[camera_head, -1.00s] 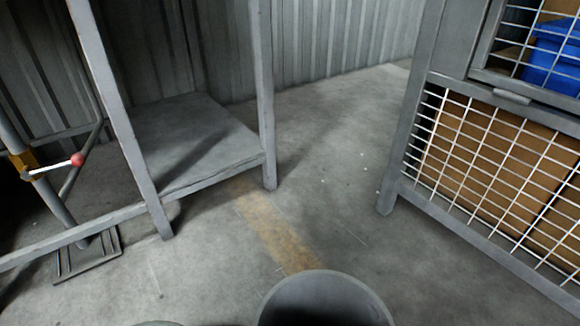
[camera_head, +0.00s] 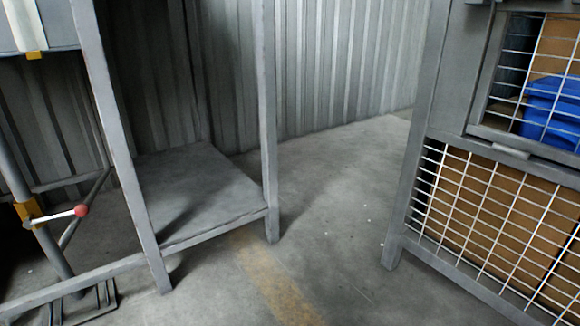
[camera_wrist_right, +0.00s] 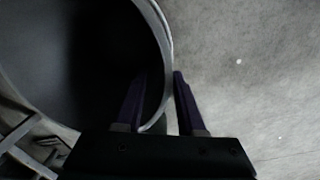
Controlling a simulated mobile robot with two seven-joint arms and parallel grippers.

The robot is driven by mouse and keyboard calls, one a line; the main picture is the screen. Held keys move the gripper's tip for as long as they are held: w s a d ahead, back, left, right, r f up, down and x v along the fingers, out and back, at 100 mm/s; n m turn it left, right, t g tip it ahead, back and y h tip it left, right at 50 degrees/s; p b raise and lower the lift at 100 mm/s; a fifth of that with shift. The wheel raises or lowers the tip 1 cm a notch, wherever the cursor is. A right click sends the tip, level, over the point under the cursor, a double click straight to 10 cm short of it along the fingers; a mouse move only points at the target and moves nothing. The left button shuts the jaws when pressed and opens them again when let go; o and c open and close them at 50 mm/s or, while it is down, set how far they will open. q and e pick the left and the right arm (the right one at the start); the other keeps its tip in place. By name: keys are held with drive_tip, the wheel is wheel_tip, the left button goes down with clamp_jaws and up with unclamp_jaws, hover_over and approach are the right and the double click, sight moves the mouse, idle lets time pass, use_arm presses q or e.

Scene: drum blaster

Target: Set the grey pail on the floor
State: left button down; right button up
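The grey pail (camera_wrist_right: 80,60) fills the upper left of the right wrist view, with its round mouth toward the camera and a dark inside. My right gripper (camera_wrist_right: 162,76) straddles the pail's rim. One finger is inside the mouth and the other is outside, with a visible gap between them wider than the rim. Whether a finger touches the rim is unclear. The floor (camera_wrist_right: 260,70) shows beside the pail, but I cannot see whether its base rests there. The head view shows neither the pail nor either gripper.
In the head view, a grey metal frame with a low shelf (camera_head: 205,195) stands left of centre. A mesh-sided cage (camera_head: 395,215) with brown boxes and a blue bin (camera_head: 552,110) stands right. Bare floor (camera_head: 330,190) lies between them. A red-knobbed lever (camera_head: 81,210) is at left.

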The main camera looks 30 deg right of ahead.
wheel_tip(320, 180, up, 10)
drive_tip(key=p, duration=0.8)
drive_tip(key=shift+s+f, duration=0.15)
drive_tip(key=shift+s, duration=0.15)
drive_tip(key=shift+a, duration=0.15)
